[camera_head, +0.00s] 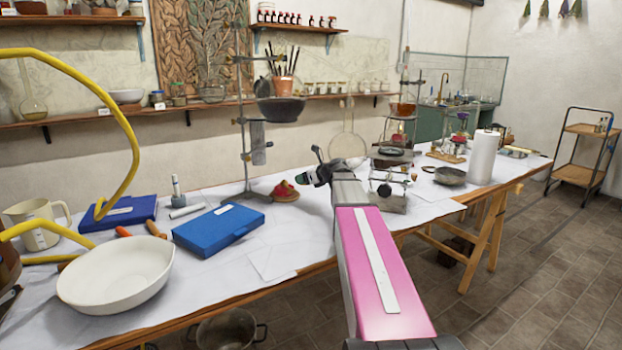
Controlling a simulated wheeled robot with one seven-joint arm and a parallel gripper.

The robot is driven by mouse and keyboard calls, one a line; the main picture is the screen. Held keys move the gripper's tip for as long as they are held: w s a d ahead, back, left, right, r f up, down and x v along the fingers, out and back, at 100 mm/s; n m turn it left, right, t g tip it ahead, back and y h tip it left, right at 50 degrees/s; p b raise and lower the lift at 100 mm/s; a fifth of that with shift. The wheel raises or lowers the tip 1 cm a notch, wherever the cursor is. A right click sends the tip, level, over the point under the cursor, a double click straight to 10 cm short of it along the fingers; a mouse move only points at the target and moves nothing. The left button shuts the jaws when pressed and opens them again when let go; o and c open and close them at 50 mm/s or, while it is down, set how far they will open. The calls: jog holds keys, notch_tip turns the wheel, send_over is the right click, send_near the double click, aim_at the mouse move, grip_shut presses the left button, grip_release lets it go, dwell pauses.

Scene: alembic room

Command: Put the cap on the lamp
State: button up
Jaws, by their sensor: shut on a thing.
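My gripper (309,178) is at the far end of my pink-covered arm, above the white-covered table (230,285). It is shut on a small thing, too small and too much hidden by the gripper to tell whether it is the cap. A small red object on a brown round base (285,196) sits on the table just left of and below the gripper in the picture. I cannot tell whether it is the lamp. My arm hides part of the table behind it.
A metal stand (245,125) with a dark bowl (281,108) rises left of my gripper. A blue case (218,229), a white bowl (117,274) and a yellow hose (124,120) are at left. Scales (388,190) stand right of the gripper.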

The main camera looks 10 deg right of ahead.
jog(key=shift+w+a, duration=0.15)
jog(key=shift+w, duration=0.35)
send_over(285, 188)
jog(key=w, duration=0.3)
jog(key=shift+s+d, duration=0.2)
jog(key=shift+d, duration=0.2)
dwell(0.3)
jog(key=shift+f, duration=0.7)
dwell(1.8)
jog(key=o, duration=1)
